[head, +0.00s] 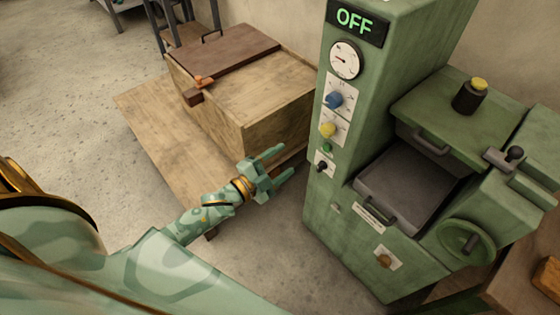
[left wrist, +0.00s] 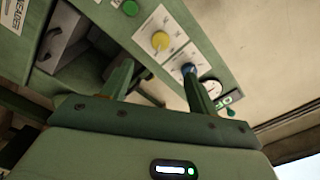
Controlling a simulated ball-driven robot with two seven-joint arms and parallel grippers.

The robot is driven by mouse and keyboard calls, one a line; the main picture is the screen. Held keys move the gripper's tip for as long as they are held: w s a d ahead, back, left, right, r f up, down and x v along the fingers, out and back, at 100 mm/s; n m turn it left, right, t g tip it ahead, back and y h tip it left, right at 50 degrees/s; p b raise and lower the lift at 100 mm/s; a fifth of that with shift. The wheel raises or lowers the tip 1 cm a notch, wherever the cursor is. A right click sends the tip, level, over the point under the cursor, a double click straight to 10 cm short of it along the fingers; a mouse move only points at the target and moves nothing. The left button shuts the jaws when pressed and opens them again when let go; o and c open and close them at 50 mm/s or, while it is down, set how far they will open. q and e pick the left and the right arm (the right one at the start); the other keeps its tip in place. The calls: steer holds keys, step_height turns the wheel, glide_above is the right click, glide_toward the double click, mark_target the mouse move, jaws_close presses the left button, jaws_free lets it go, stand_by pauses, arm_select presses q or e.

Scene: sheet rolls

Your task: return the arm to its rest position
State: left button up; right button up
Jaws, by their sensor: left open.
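My left gripper (head: 274,168) is open and empty in the head view. It is in the air in front of the wooden box and left of the green machine's control column. My left arm (head: 195,222) reaches in from the lower left. In the left wrist view the two fingers of the left gripper (left wrist: 158,82) stand apart with nothing between them, and the machine's panel shows behind them. My right gripper is not in view.
A green machine (head: 345,195) stands at right, its display (head: 357,20) reading OFF. It has a grey tray (head: 410,185) and a handwheel (head: 468,243). A wooden box (head: 255,95) with a brown lid stands on a board (head: 150,125). Open floor (head: 60,90) lies left.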

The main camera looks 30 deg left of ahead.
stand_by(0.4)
arm_select(q)
steer(key=s+a+f+n+g+y, duration=0.25)
steer(key=s+f, duration=0.35)
steer(key=f, duration=0.3)
steer(key=s+a+f+n+g+y, duration=0.25)
steer(key=s+f+g, duration=0.2)
steer(key=f, duration=0.45)
steer(key=s+a+f+n+g+y, duration=0.1)
steer(key=s+f+n+g, duration=0.1)
steer(key=s+f+n, duration=0.5)
steer(key=s+d+f+g, duration=0.1)
steer(key=s+f, duration=0.3)
steer(key=s, duration=0.5)
steer(key=s+d+f+g, duration=0.2)
steer(key=s+f+g, duration=0.1)
steer(key=s, duration=0.7)
steer(key=s+d+f+g, duration=0.1)
steer(key=s+f+g, duration=0.2)
steer(key=s, duration=0.6)
steer(key=shift+s+d+f+g, duration=0.15)
steer(key=shift+s+f+g, duration=0.15)
steer(key=shift+f, duration=0.55)
steer(key=shift+w, duration=0.1)
steer(key=shift+c, duration=0.3)
